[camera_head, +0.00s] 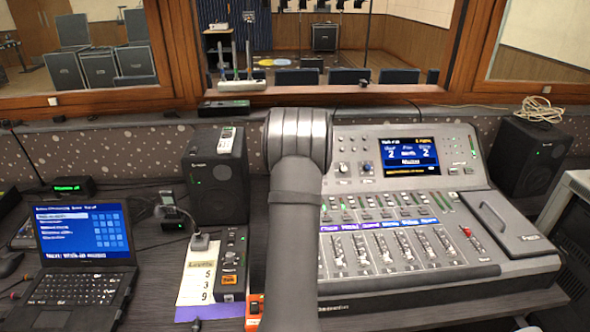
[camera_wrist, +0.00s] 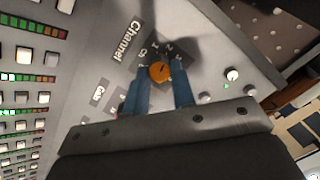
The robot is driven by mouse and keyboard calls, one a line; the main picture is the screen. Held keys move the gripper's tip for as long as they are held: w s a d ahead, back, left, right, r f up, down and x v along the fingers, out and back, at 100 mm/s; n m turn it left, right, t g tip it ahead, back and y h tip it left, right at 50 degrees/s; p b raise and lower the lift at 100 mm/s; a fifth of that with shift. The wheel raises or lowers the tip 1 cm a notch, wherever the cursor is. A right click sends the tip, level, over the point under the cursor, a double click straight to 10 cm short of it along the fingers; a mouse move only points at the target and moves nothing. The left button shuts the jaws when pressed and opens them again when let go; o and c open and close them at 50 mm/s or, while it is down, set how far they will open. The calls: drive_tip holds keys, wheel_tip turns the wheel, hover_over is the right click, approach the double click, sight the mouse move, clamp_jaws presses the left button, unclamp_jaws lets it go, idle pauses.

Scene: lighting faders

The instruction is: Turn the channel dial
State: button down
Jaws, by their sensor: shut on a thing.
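The channel dial (camera_wrist: 160,73) is a small round orange knob on a dark square plate on the grey mixing desk, with small figures around it and the word "Channel" beside it in the wrist view. A short dark mark shows on the knob; which figure it points at is hard to tell. My gripper (camera_wrist: 162,76) has its two blue fingers on either side of the knob, shut on it. In the head view my arm hides both dial and fingers. The desk's blue screen (camera_head: 409,156) shows two figures that look like 2.
Faders (camera_head: 400,247) and lit button rows lie right of my arm. White knobs (camera_wrist: 232,75) sit near the dial. A speaker (camera_head: 214,188) and a laptop (camera_head: 82,245) stand to the left, another speaker (camera_head: 527,155) to the right. A window frame runs behind the desk.

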drive_tip(key=c, duration=1.2)
unclamp_jaws()
drive_tip(key=v, duration=1.7)
drive_tip(key=shift+s, duration=0.2)
drive_tip(key=x, duration=1.7)
drive_tip(key=shift+w, duration=0.2)
